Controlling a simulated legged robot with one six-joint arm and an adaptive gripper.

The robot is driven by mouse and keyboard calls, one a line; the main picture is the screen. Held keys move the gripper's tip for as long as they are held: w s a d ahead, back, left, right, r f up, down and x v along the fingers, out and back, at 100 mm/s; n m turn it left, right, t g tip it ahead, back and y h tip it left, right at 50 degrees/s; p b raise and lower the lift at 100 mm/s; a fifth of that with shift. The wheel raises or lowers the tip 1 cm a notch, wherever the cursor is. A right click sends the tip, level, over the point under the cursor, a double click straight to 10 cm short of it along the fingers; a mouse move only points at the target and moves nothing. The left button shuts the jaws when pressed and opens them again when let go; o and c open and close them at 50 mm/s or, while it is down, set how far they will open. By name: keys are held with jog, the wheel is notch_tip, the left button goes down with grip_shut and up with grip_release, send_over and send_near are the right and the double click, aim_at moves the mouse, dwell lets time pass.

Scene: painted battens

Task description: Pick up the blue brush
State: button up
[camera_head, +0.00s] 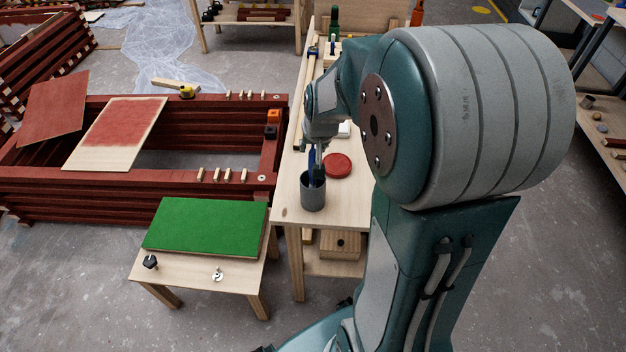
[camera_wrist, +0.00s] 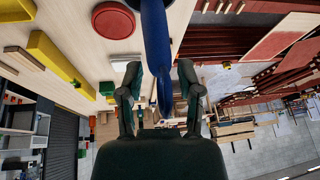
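The blue brush (camera_head: 312,168) stands in a grey cup (camera_head: 312,194) on the wooden bench, its handle pointing up. My gripper (camera_head: 317,142) is above the cup, at the upper part of the brush. In the wrist view the blue handle (camera_wrist: 155,40) runs between the two fingers of my gripper (camera_wrist: 159,78). The fingers are apart, with a gap visible on each side of the handle, so the gripper looks open. The brush's lower end is hidden in the cup.
A round red lid-like disc (camera_head: 338,165) lies beside the cup on the bench (camera_head: 350,207). A low table with a green board (camera_head: 206,227) stands at the front left. Dark red battens (camera_head: 110,182) form a frame on the left.

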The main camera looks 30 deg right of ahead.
jog(key=shift+a, duration=0.15)
grip_shut()
jog(key=shift+r, duration=0.15)
